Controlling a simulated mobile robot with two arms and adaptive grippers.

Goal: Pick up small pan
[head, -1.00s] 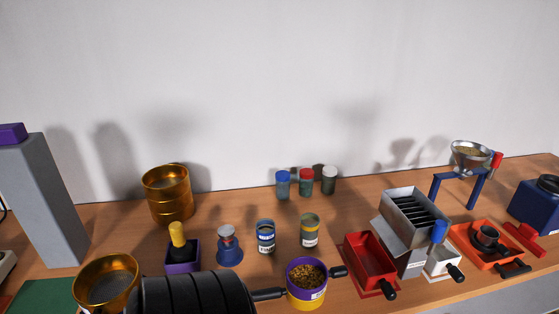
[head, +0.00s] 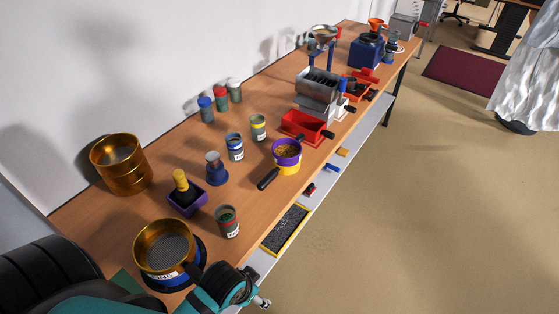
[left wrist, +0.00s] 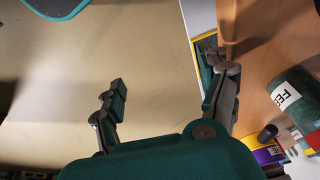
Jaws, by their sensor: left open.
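Which piece is the small pan is not certain. A round purple and yellow pan (head: 287,153) with grains in it and a black handle stands near the table's front edge in the head view. A red rectangular pan (head: 303,127) and a smaller white pan (head: 343,111) with dark handles stand farther along, by the metal slotted splitter. My left gripper (head: 260,300) is at the near front edge in the head view, well short of these pans. In the left wrist view it (left wrist: 163,74) is open and empty, mostly over the floor. My right gripper is not in view.
A brass sieve (head: 165,248) stands close to my left arm. A labelled jar (head: 227,221) stands near the front edge; a labelled jar (left wrist: 295,97) also shows in the left wrist view. A lower shelf holds a black yellow-rimmed tray (head: 285,229). The floor (head: 430,210) at right is clear.

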